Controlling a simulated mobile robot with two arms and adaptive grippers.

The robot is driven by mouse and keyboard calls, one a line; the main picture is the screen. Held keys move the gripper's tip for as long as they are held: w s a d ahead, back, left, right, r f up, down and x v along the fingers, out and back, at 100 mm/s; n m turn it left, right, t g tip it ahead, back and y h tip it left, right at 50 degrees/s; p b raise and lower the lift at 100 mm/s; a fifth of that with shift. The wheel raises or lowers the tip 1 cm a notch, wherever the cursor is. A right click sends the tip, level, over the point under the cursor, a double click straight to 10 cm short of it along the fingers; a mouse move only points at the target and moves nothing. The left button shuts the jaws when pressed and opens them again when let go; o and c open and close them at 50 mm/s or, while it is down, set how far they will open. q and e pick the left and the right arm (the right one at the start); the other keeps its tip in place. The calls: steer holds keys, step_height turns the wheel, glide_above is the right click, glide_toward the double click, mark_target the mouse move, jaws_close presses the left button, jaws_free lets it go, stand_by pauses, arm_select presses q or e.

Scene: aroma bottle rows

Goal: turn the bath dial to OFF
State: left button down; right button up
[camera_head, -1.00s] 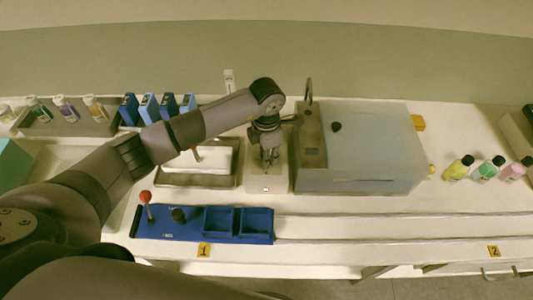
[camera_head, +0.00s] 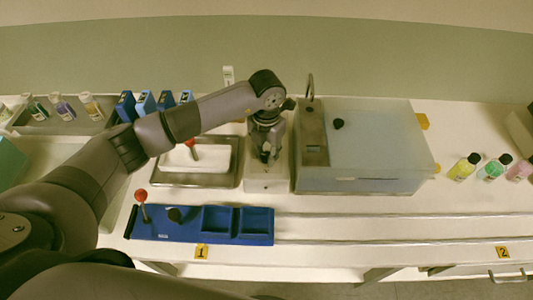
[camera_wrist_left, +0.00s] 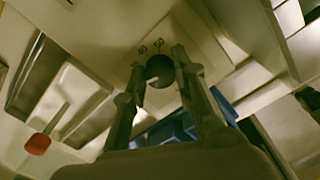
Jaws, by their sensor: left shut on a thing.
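The bath dial is a dark round knob (camera_wrist_left: 160,68) between my left gripper's fingertips in the left wrist view. It sits on a pale panel with small dark marks beyond it, too blurred to read. In the head view my left gripper (camera_head: 265,156) points down over a small white box (camera_head: 266,184), just left of the bath (camera_head: 313,150). The fingers are shut on the dial. The fingers hide most of the dial in the head view, so I cannot tell its pointing direction. My right gripper is not in view.
A metal tray (camera_head: 165,179) with a red-tipped handle stands left of the white box. A blue rack (camera_head: 190,238) with a red-ball stick is in front. Bottles stand at the right (camera_head: 463,167) and far left. The front right counter is clear.

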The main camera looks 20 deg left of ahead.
mark_target(267, 155)
arm_select(q)
steer(key=shift+n, duration=0.7)
steer(key=c, duration=1.3)
jaws_free()
step_height(267, 155, up, 12)
